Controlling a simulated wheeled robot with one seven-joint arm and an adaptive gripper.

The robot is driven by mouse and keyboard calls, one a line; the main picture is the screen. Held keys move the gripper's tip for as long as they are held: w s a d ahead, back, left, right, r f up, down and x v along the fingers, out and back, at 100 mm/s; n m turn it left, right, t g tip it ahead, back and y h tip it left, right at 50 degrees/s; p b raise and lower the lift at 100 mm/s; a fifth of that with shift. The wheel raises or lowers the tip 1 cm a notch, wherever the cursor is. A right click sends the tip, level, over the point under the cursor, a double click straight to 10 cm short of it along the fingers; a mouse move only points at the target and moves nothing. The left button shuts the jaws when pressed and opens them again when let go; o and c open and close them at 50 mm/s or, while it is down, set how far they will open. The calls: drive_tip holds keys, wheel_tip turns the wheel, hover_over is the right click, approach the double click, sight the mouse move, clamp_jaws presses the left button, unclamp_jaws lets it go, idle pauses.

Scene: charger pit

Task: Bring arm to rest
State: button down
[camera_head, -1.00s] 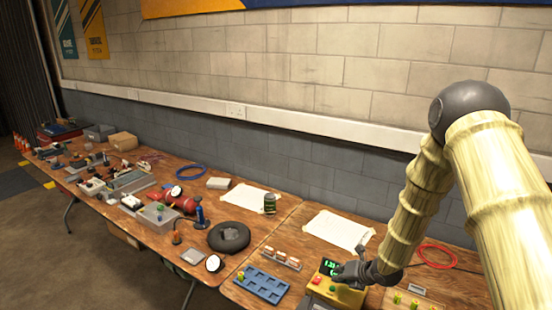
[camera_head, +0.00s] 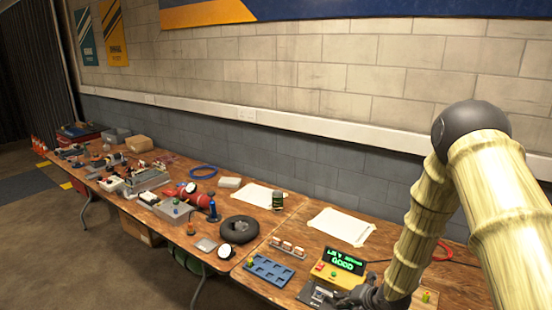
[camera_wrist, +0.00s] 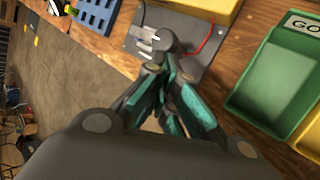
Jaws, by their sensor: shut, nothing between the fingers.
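My arm comes in from the right in the head view, bent at a dark elbow joint and reaching down to the workbench (camera_head: 262,288). My gripper (camera_head: 352,298) is low over the bench, just in front of a yellow tester (camera_head: 330,274). The tester's black display (camera_head: 345,261) shows green text that reads GOOD on its lower line. In the wrist view my gripper (camera_wrist: 163,72) has its dark and teal fingers together, with nothing seen between them. The fingers point at a grey plate (camera_wrist: 190,72) with a grey round part on it. I cannot tell whether the fingertips touch that part.
A green bin (camera_wrist: 262,88) with a partly seen label stands right of the plate. Red and black wires run by it. A blue tray (camera_head: 268,270), a black ring (camera_head: 238,229) and white sheets (camera_head: 342,226) lie on the bench. The wall is close behind.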

drive_tip(key=s+a+f+m+g+h+b, duration=0.1)
drive_tip(key=s+f+m, duration=0.4)
drive_tip(key=s, duration=0.2)
drive_tip(key=s+a+f+m+g, duration=0.1)
drive_tip(key=s+f+m, duration=0.35)
drive_tip(key=s, duration=0.25)
drive_tip(key=s+d+f+m+g+h+b, duration=0.1)
drive_tip(key=s+f+m+g, duration=0.1)
drive_tip(key=s+m, duration=0.8)
drive_tip(key=s+f+m+g+h+b, duration=0.1)
drive_tip(key=s+f+m, duration=0.4)
drive_tip(key=s+m, duration=0.6)
drive_tip(key=s+g+h, duration=0.1)
drive_tip(key=s+g, duration=0.1)
drive_tip(key=s, duration=0.8)
drive_tip(key=shift+s+d+f, duration=0.15)
drive_tip(key=shift+s+d, duration=0.2)
drive_tip(key=shift+s, duration=0.05)
idle(0.8)
